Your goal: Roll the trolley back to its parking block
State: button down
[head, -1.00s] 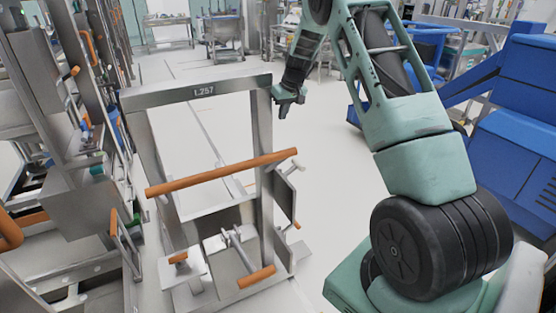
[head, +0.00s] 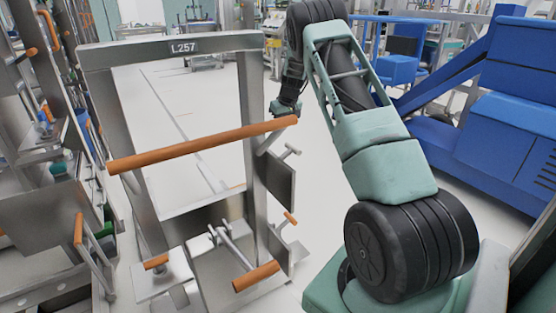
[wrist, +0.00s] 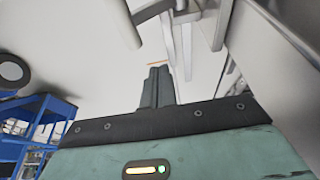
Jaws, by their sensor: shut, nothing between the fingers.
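A tall steel frame (head: 106,117), labelled L257 on its top bar, stands in front of me and looks like the trolley. An orange push bar (head: 203,145) crosses it at mid height, tilted up to the right. My gripper (head: 285,108) is shut and empty. In the head view it appears just above the bar's right end, beside the right upright; whether it touches the bar I cannot tell. In the wrist view the shut fingers (wrist: 157,86) point over pale floor, with steel parts to their right. I cannot make out the parking block.
A steel rack with orange handles (head: 80,229) stands close on the left. A large blue machine (head: 510,105) fills the right side. Carts and benches (head: 200,42) stand at the back. Open pale floor (head: 310,165) lies between the frame and the blue machine.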

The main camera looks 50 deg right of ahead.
jog(key=a+x, duration=0.1)
jog(key=x, duration=1)
jog(key=s, duration=0.4)
jog(key=shift+a+r+p, duration=0.1)
jog(key=shift+r+p, duration=0.2)
jog(key=shift+p, duration=0.1)
